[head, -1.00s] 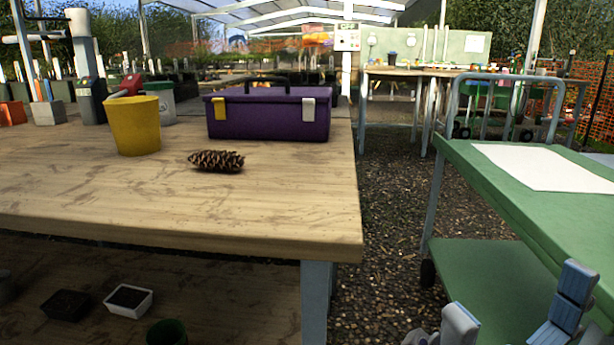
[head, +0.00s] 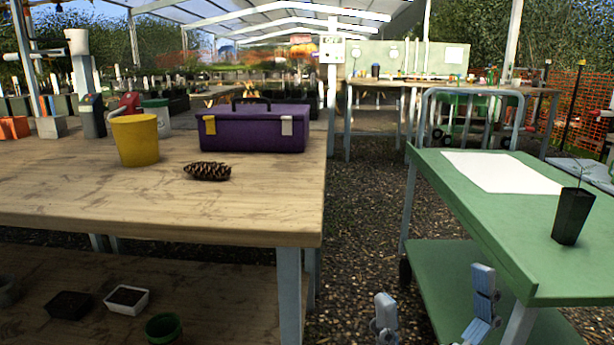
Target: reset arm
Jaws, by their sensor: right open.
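My right gripper (head: 432,312) is at the bottom of the head view, low in front of the green cart. Its two grey-blue fingers are spread apart with nothing between them. My left gripper is not in the head view. The green cart (head: 460,213) stands on the right with a white sheet (head: 500,172) on its top. A black pot with a thin seedling (head: 573,215) stands upright near the cart's right side.
The wooden bench (head: 262,205) on the left bears a yellow bucket (head: 135,140), a purple toolbox (head: 254,130) and a pine cone (head: 207,171). Small pots, including a green one (head: 163,328), stand on its lower shelf. Gravel (head: 365,215) lies open between bench and cart.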

